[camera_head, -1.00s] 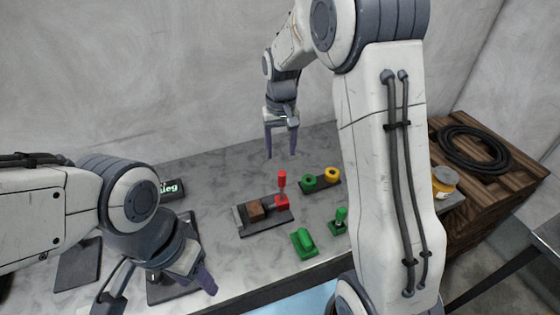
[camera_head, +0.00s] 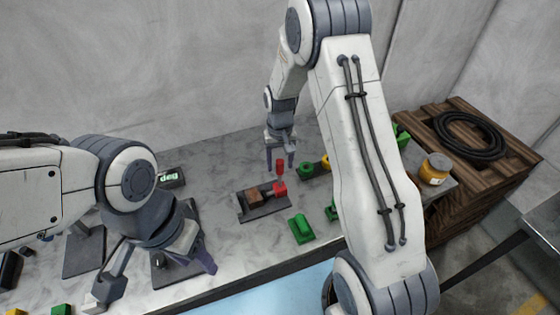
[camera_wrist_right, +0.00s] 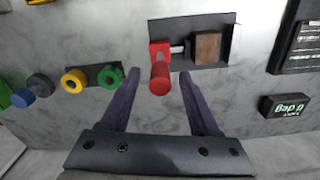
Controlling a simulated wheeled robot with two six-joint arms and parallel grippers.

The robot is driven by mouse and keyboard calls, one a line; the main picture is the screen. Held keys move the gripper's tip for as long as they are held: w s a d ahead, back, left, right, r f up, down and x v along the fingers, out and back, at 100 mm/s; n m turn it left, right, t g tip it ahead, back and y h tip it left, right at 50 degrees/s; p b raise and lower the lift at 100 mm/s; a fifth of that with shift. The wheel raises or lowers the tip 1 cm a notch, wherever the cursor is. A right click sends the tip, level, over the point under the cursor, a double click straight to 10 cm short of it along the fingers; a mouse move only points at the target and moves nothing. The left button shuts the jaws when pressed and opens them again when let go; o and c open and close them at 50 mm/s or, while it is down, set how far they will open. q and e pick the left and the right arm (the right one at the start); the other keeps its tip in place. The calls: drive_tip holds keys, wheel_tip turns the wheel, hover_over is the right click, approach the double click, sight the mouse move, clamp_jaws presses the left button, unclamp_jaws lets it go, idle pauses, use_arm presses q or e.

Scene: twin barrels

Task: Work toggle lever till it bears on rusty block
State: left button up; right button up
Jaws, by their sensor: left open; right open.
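The red toggle lever (camera_head: 280,172) stands upright on its red clamp body, on a dark base plate (camera_head: 268,211). The brown rusty block (camera_head: 254,196) sits on the same plate, left of the clamp. In the right wrist view a short plunger (camera_wrist_right: 177,49) points from the red clamp at the rusty block (camera_wrist_right: 207,46), with what looks like a small gap. My right gripper (camera_head: 281,158) is open, just behind and above the lever. In the wrist view the red handle (camera_wrist_right: 159,77) shows between its fingers, apart from both. My left gripper (camera_head: 155,285) is open and empty, at the left front.
A green block-shaped piece (camera_head: 301,229) lies in front of the plate. Green and yellow rings (camera_wrist_right: 74,80) stand beside the clamp. A display box (camera_head: 171,178) stands at the back left. A yellow jar (camera_head: 435,168) and a crate with coiled hose (camera_head: 470,137) are at the right.

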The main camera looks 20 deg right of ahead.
clamp_jaws()
idle(1.3)
